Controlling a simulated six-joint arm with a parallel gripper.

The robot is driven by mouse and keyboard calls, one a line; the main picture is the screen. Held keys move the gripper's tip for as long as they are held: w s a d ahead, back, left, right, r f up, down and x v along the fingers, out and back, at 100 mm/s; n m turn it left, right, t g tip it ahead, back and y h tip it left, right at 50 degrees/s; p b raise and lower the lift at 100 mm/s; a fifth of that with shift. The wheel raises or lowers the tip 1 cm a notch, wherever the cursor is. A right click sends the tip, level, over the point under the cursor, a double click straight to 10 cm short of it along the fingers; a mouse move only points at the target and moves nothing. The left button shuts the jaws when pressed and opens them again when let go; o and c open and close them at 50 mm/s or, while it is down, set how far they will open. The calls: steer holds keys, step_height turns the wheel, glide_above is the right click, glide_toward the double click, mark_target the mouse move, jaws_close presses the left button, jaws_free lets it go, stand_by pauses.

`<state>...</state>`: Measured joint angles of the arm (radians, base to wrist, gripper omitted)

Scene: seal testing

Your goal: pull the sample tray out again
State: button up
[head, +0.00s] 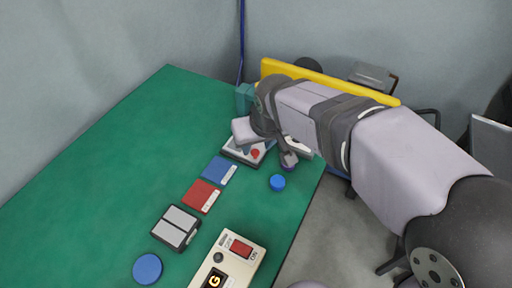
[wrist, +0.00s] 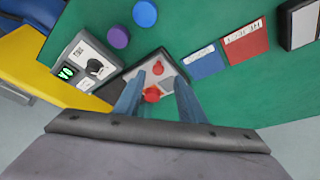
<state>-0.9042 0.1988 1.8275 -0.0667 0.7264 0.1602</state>
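A light grey tray-like plate with a dark border (wrist: 172,64) lies beneath my gripper in the wrist view. It carries a red knob (wrist: 151,94) and a second red piece (wrist: 158,68). My gripper (wrist: 158,88) is open, with one bluish finger on each side of the red knob and gaps visible beside it. Whether the fingers touch the plate is unclear. In the head view the plate (head: 236,152) and a red piece (head: 255,153) show partly below my wrist, which hides the rest.
A box with a dial and green display (wrist: 84,68) stands beside the plate, near a yellow panel (wrist: 22,52). A blue disc (head: 278,183), purple disc (wrist: 118,37), blue card (head: 220,171) and red card (head: 201,196) lie nearby. A switch box (head: 230,262) is in front. The table's left is clear.

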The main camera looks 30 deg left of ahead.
steer(key=shift+v, duration=1.2)
steer(key=w+d+f+m+g+h, duration=0.1)
steer(key=d+f+m, duration=0.15)
steer(key=d, duration=0.75)
steer(key=w+d+f+m+h, duration=0.15)
steer(key=d+f, duration=0.25)
steer(key=d, duration=0.6)
steer(key=s+d+f+m+g, duration=0.1)
steer(key=s+d+f+m, duration=0.15)
steer(key=s+d, duration=0.4)
steer(key=s+d+f+m+g, duration=0.1)
steer(key=s+d+f+m, duration=0.2)
steer(key=d, duration=0.6)
step_height(320, 180, up, 11)
steer(key=p, duration=1.2)
steer(key=shift+s+d+r+h, duration=0.25)
steer(key=shift+s+h, duration=0.05)
steer(key=shift+h, duration=0.05)
